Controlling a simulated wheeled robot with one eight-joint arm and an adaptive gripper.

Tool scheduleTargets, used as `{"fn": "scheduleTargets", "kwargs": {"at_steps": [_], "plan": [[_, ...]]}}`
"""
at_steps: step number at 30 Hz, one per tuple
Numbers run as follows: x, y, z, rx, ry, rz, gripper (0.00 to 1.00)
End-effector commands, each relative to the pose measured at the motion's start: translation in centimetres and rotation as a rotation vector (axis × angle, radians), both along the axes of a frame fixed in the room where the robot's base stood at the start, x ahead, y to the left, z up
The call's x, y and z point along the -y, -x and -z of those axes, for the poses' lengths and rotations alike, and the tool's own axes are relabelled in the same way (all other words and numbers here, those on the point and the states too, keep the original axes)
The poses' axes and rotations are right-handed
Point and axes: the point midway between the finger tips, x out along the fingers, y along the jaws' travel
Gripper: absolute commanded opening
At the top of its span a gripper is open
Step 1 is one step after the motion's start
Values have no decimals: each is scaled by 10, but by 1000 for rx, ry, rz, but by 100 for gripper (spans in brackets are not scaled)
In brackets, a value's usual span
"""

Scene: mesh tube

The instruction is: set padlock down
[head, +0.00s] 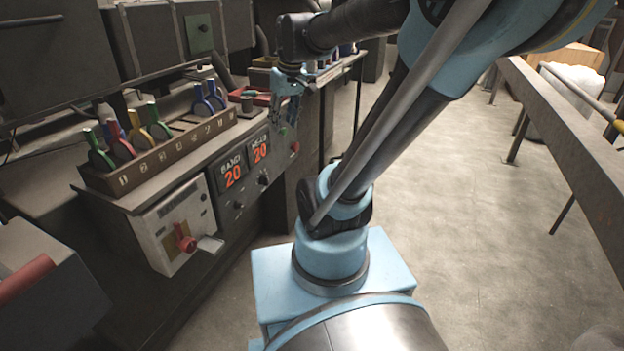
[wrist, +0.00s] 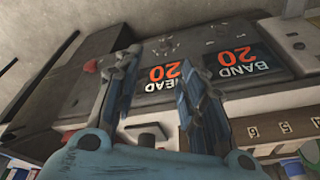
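No padlock can be made out for certain in either view. A small dark block (wrist: 152,133) shows between my gripper's fingers in the wrist view, low in the picture; I cannot tell if it is the padlock. A similar dark block (head: 247,101) stands on the bench ledge in the head view, left of my gripper. My gripper (head: 282,115) hangs at the bench's front edge, pointing down. In the wrist view (wrist: 157,70) its two blue fingers are spread apart, with nothing held between the tips.
A brown numbered rack (head: 165,150) holds several coloured-handled tools on the bench. Below is a panel with two red "20" displays (head: 246,166) and knobs. A grey box with a red handle (head: 185,238) juts out. Open floor (head: 470,200) lies right, before a long beam (head: 570,130).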

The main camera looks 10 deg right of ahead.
Motion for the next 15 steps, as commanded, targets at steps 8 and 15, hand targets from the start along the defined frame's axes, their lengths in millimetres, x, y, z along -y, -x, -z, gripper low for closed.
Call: {"fn": "scheduleTargets", "kwargs": {"at_steps": [8,15], "plan": [[35,85,75,-33,23,199,38],[50,128,122,-50,38,318,38]]}}
